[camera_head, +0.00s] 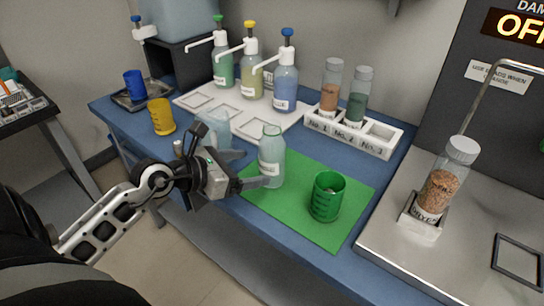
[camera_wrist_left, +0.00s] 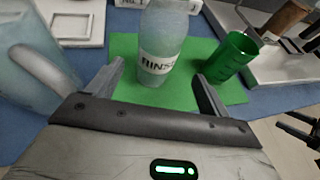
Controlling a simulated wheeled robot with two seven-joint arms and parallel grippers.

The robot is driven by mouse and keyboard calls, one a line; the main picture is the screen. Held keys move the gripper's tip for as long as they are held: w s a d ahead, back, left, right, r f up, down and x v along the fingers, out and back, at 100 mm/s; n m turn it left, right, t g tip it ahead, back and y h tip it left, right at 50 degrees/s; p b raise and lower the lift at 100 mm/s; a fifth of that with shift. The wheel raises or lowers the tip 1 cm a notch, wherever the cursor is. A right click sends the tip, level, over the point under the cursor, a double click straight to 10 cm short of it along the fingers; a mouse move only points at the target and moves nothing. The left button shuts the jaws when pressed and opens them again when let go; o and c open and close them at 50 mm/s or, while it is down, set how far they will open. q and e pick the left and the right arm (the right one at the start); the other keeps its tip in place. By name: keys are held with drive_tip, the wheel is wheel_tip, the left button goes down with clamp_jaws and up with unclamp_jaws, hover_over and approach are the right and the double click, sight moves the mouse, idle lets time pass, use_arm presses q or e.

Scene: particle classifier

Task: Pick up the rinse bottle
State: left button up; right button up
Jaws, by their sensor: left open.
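The rinse bottle (camera_head: 271,158) is a pale translucent bottle with a white label, standing upright on the near left part of the green mat (camera_head: 315,225). In the left wrist view the bottle (camera_wrist_left: 163,45) is just ahead, its label partly reading "RIN". My left gripper (camera_head: 252,168) is open and level with the bottle's lower part. In the left wrist view its two fingers (camera_wrist_left: 160,78) are apart, with the bottle between their directions. Whether they touch it is unclear.
A green cup (camera_head: 327,197) stands right of the bottle on the mat. A translucent jug (camera_head: 216,128) is close to the gripper's left. Behind are pump bottles (camera_head: 252,70) and a white rack (camera_head: 352,132) with vials. The mat's front is clear.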

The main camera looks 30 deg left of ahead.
sight(273, 160)
use_arm(q)
drive_tip(key=x, duration=0.2)
drive_tip(key=shift+w+d+f, duration=0.1)
drive_tip(key=shift+w, duration=0.3)
drive_tip(key=x, duration=0.5)
drive_tip(key=shift+w, duration=0.25)
drive_tip(key=shift+a, duration=0.2)
drive_tip(key=c, duration=1.3)
